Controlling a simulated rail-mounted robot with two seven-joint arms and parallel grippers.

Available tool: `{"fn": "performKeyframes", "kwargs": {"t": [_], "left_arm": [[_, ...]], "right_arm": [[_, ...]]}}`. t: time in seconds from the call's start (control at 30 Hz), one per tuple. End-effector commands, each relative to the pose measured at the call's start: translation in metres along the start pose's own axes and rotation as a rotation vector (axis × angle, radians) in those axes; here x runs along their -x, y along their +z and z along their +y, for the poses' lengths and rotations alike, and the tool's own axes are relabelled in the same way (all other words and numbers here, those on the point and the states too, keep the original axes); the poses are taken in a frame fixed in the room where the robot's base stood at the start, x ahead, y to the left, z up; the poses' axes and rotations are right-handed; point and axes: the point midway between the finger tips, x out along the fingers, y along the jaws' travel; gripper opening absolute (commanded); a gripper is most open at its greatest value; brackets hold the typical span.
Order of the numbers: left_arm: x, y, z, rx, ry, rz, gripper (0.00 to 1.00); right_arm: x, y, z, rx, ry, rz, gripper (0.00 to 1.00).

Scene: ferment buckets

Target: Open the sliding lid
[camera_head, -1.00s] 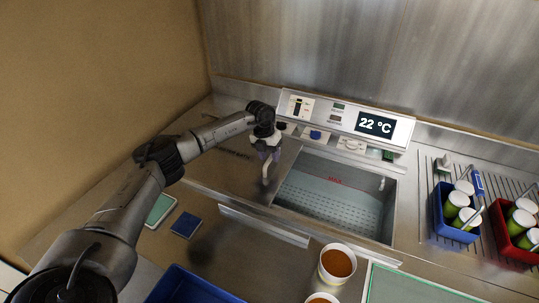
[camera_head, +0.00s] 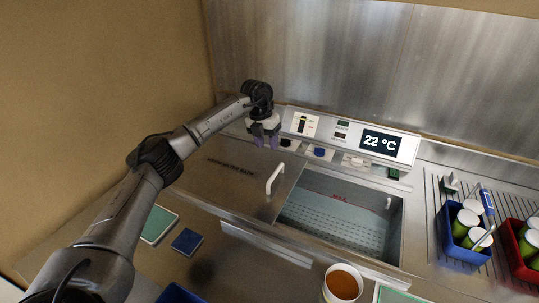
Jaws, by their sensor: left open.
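The sliding lid (camera_head: 235,177) is a flat metal panel left of the open water bath (camera_head: 340,216). Its white handle (camera_head: 275,179) stands upright near the lid's right edge. The bath's basin is uncovered, with perforated floor and water visible. My left gripper (camera_head: 266,140) is open and empty, above and behind the handle, close to the control panel and apart from the handle. My right gripper does not show.
The control panel (camera_head: 345,140) with a 22 °C display runs behind the bath. A blue rack (camera_head: 462,240) and a red rack (camera_head: 512,245) hold green-labelled containers at right. A cup of orange-brown content (camera_head: 342,284) stands in front. Blue and green pads lie at left.

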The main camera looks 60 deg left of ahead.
Motion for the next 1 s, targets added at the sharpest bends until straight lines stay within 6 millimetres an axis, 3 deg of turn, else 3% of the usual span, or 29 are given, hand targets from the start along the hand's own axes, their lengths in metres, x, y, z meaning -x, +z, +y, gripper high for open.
{"fn": "performKeyframes", "kwargs": {"t": [0.3, 1.0], "left_arm": [[0.018, 0.0, 0.0, 0.0, 0.0, 0.0, 0.42], [0.018, 0.0, 0.0, 0.0, 0.0, 0.0, 0.42]], "right_arm": [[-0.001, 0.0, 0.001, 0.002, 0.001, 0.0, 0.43], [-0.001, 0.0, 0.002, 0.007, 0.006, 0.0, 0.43]]}}
